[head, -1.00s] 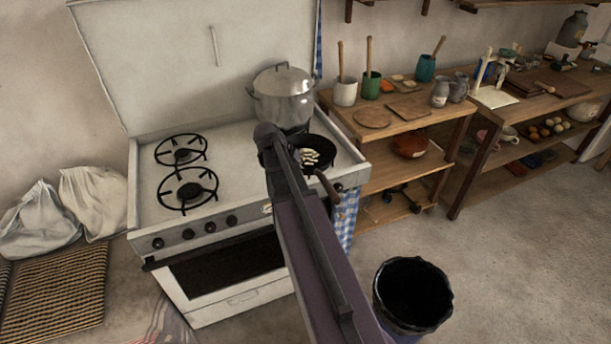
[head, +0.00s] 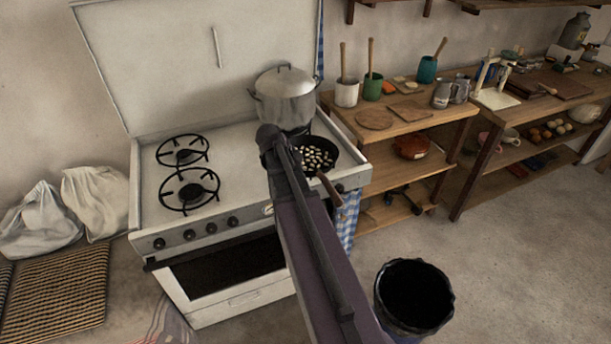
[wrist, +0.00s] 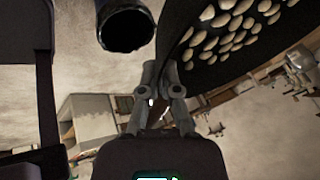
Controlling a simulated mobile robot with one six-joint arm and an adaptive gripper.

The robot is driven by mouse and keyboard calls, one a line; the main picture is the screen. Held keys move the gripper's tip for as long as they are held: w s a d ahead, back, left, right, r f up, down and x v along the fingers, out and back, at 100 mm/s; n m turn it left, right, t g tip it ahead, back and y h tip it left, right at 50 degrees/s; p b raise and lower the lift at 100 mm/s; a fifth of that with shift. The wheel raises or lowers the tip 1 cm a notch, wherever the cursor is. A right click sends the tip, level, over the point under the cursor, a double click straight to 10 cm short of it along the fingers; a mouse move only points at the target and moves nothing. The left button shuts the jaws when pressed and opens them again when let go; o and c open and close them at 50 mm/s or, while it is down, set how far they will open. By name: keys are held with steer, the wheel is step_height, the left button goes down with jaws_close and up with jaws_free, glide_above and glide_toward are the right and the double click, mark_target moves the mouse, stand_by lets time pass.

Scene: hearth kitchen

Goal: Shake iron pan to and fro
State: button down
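The black iron pan (head: 333,163) is over the right front of the stove, with many pale bean-like pieces (head: 316,156) spread across its base. Its brown handle (head: 329,189) points toward the front right. In the wrist view the pan (wrist: 214,73) fills the upper right. My gripper (wrist: 160,72) shows there with its fingers close together and something brown between them, which appears to be the handle. In the head view my arm hides the gripper and the pan's left edge. I cannot tell whether the pan touches the burner.
A lidded metal pot (head: 285,98) stands right behind the pan. The two left burners (head: 188,188) are empty. A wooden side table (head: 372,128) with cups and boards is close on the right. A dark bin (head: 414,297) stands on the floor in front.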

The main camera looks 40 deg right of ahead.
steer(key=s, duration=0.3)
steer(key=shift+s+r, duration=0.1)
steer(key=shift+s, duration=0.2)
